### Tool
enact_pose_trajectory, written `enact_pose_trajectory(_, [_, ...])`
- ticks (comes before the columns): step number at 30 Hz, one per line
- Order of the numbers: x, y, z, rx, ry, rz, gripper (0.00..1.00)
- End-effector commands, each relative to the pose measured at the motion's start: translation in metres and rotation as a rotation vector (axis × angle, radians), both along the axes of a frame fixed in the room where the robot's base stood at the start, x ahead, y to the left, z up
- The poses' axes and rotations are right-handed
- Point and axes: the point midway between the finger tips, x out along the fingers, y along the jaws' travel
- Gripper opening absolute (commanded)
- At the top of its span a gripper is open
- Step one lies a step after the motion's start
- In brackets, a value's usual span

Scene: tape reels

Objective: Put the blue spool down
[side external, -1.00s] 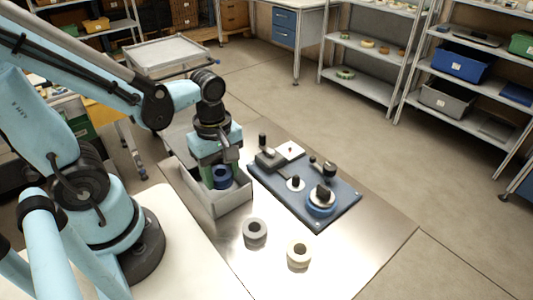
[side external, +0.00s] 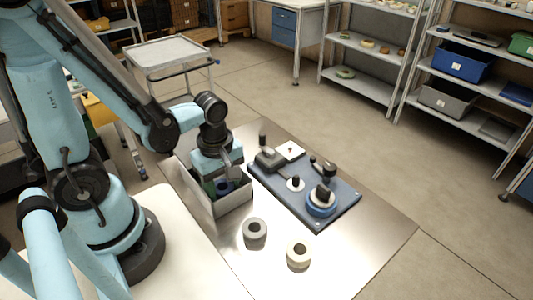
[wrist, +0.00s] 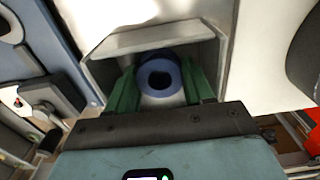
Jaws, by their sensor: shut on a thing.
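The blue spool (wrist: 160,57) shows in the wrist view between the two green fingers of my gripper (wrist: 160,88). The fingers are shut on it from both sides. In the side external view the spool (side external: 223,188) is partly hidden by my gripper (side external: 222,184) and a wall of the grey open bin (side external: 226,205). My gripper reaches down into this bin, and the bin's walls also show in the wrist view (wrist: 150,39). I cannot tell whether the spool touches the bin floor.
Right of the bin a dark blue board (side external: 338,212) carries a winding device with a blue-rimmed reel (side external: 321,207). A grey spool (side external: 255,231) and a cream spool (side external: 299,254) stand on the metal table (side external: 375,240) in front. The table's front right is clear.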

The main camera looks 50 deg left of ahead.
Motion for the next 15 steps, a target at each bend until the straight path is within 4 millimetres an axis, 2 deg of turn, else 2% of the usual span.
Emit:
enact_pose_trajectory(1, [0.0004,0.0000,-0.0015,0.000,0.000,0.000,0.23])
enact_pose_trajectory(2, [0.0005,0.0000,-0.0011,0.000,0.000,0.000,0.56])
enact_pose_trajectory(3, [0.0004,0.0000,-0.0010,0.000,0.000,0.000,0.62])
enact_pose_trajectory(15, [-0.0001,0.0000,0.0015,0.000,0.000,0.000,0.62])
